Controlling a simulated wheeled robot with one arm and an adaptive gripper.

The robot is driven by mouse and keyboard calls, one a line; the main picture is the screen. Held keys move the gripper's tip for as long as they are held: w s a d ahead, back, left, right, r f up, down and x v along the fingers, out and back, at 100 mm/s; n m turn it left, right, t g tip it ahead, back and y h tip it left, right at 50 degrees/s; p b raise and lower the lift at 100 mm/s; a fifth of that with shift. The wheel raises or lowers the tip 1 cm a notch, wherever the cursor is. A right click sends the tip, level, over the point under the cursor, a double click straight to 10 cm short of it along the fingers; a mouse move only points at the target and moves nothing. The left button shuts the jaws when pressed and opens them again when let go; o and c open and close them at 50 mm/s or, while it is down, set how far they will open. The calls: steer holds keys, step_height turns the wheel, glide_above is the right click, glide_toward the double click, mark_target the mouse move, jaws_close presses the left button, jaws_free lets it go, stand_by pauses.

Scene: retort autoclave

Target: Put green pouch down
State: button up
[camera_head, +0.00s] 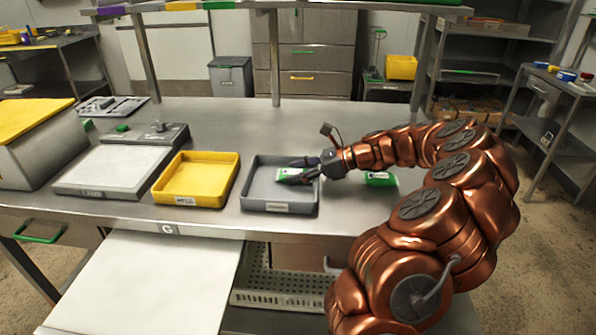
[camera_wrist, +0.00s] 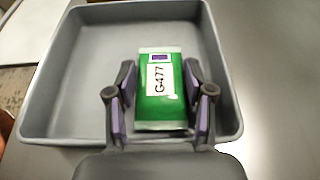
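The green pouch (camera_wrist: 160,95) has a white label reading G-477. In the head view the pouch (camera_head: 292,174) and my gripper (camera_head: 301,172) are over the inside of the grey tray (camera_head: 280,208). The grey tray (camera_wrist: 60,120) also surrounds the pouch in the wrist view. I cannot tell whether the pouch touches the tray floor. No other item shows in the tray.
A yellow tray (camera_head: 190,200) stands just left of the grey one. A second green item (camera_head: 380,179) lies on the steel table to the right, beneath my arm. Further left are a flat white-topped device (camera_head: 110,170) and a yellow-lidded box (camera_head: 30,150).

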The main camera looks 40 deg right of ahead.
steer(key=shift+o, duration=0.2)
steer(key=shift+s+f, duration=0.1)
steer(key=shift+f, duration=0.4)
steer(key=v, duration=0.8)
steer(key=r+v, duration=0.1)
steer(key=v, duration=0.3)
steer(key=shift+d+r, duration=0.1)
steer(key=shift+r, duration=0.05)
